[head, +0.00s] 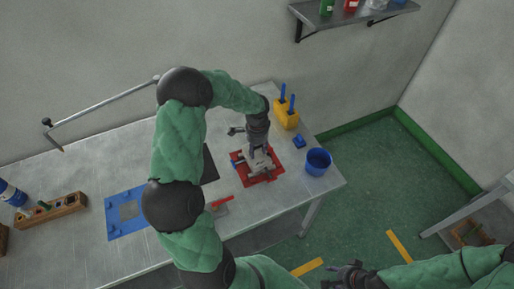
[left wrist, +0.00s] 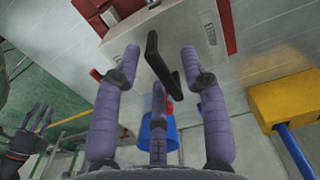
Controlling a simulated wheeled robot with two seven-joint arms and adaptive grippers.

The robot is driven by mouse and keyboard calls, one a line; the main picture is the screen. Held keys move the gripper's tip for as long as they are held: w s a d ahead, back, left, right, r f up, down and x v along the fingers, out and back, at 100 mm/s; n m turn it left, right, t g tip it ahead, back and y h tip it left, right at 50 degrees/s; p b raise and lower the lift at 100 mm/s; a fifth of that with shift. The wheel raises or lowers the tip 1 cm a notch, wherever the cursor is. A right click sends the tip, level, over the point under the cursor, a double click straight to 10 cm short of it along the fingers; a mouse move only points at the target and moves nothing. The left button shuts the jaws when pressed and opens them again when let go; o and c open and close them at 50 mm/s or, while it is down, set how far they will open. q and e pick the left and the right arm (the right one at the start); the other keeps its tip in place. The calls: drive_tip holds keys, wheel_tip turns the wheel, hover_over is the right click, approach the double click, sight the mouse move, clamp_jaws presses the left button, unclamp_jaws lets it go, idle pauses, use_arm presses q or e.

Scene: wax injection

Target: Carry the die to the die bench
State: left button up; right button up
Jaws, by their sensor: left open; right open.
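The die, a pale metal block (head: 262,166), sits on a red mat (head: 241,176) at the right part of the metal table. In the left wrist view the die (left wrist: 188,35) is close ahead, with a dark bar-like handle (left wrist: 162,62) on it. My left gripper (head: 257,149) is over the die, partly hiding it. In the left wrist view its purple fingers (left wrist: 160,65) are spread open around the handle, with no clear contact. My right gripper (head: 349,275) is open and empty, low at the bottom edge. I cannot tell which surface is the die bench.
A blue mat (head: 118,225) lies left on the table (head: 90,265). A yellow holder with blue-handled tools (head: 285,115) and a blue cup (head: 318,162) stand near the die. A wooden rack (head: 62,211) is far left. Another bench (head: 470,212) stands right.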

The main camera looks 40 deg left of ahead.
sight(257, 148)
use_arm(q)
wheel_tip(257, 148, up, 12)
idle(0.5)
idle(0.5)
